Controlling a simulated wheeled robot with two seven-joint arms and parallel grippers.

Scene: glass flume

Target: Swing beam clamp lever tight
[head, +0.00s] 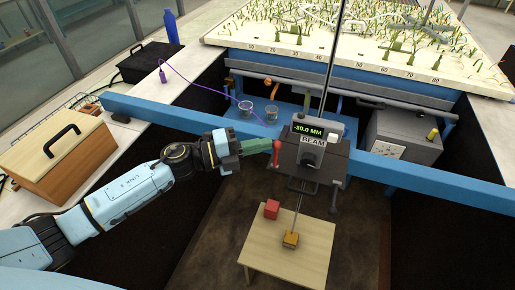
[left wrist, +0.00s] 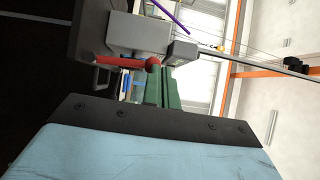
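The beam clamp is a dark grey box (head: 315,158) labelled BEAM, sitting on the blue beam (head: 400,172). Its display reads -30.0 MM. The red clamp lever (head: 277,153) hangs at the box's left side, with a round knob at its upper end. The red lever also shows in the left wrist view (left wrist: 124,62), its knob close to my fingertips. My left gripper (head: 266,146) has green fingers that lie close together and look shut. Its tips are right beside the lever; I cannot tell whether they touch it. My right gripper is not in view.
A wooden case (head: 55,158) is on the left bench. A thin rod rises above the clamp.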

